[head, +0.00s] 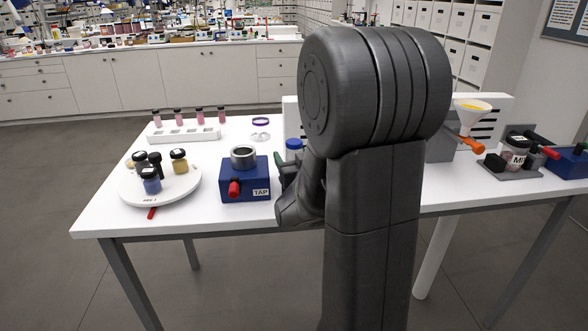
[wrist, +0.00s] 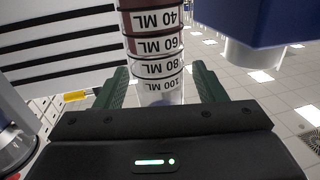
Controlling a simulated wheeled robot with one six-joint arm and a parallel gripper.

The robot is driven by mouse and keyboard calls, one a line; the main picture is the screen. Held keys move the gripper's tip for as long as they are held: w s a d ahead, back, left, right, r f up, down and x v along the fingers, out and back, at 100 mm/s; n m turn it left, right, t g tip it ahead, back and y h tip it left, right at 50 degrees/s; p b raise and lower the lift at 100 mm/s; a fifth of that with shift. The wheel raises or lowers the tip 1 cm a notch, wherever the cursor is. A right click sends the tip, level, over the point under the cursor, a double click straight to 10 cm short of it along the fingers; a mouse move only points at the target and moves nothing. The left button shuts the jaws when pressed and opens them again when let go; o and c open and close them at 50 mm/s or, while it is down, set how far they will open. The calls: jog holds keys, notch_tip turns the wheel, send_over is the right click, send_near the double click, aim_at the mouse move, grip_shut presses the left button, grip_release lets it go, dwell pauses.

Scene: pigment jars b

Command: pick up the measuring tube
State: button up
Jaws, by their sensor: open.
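The measuring tube (wrist: 158,68) shows in the wrist view, a clear cylinder with marks from 40 ML to 100 ML and dark red contents at the upper part of the picture. My gripper (wrist: 160,88) is open, with one green finger on each side of the tube. The tube is between the fingers, and narrow gaps seem to show beside it. In the head view my gripper (head: 281,172) is partly hidden by my arm, just right of the blue TAP box. I cannot make out the tube there.
The blue TAP box (head: 246,182) with a red knob stands left of my gripper. A white round tray (head: 185,194) holds several dark-capped jars. A blue-topped container (head: 294,146) is close behind my gripper. A white rack (head: 184,134) and a funnel (head: 471,112) stand farther away.

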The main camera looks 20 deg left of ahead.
jog(key=shift+w+a, duration=0.5)
jog(key=shift+w, duration=0.05)
jog(key=c, duration=1.2)
jog(key=shift+o, duration=0.2)
jog(key=shift+r, duration=0.15)
